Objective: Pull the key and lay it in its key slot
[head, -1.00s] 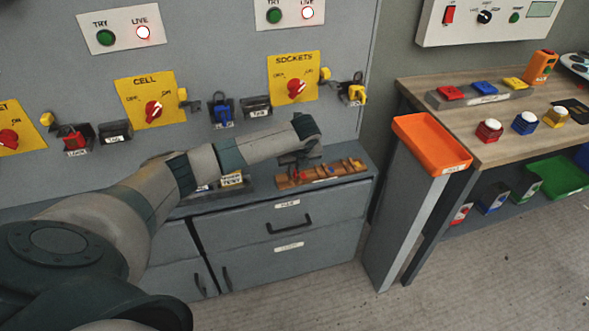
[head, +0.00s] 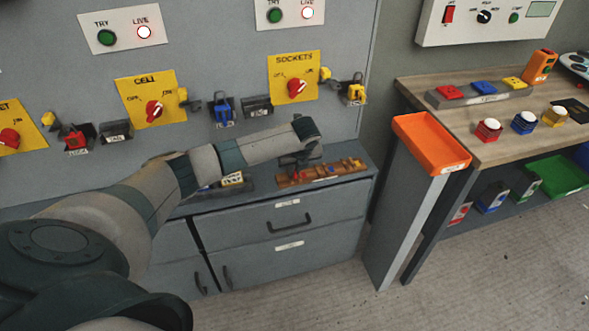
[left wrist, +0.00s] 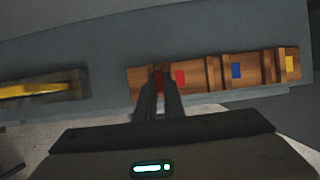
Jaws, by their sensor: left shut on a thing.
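The wooden key rack (head: 345,168) lies on the grey cabinet ledge, with red, blue and yellow marks along it; it also shows in the left wrist view (left wrist: 215,84). My left gripper (head: 297,168) is over its left end, fingers pointing down. In the left wrist view the gripper (left wrist: 158,88) is shut on a red key (left wrist: 159,78), at the leftmost compartment beside the red mark (left wrist: 180,77). The fingers hide most of the key, so I cannot tell whether it touches the bottom. My right gripper is not in view.
Yellow switch panels, such as the SOCKETS one (head: 293,76), and coloured locks fill the wall behind. An orange tray (head: 432,144) on a post and a wooden bench (head: 470,90) stand at the right.

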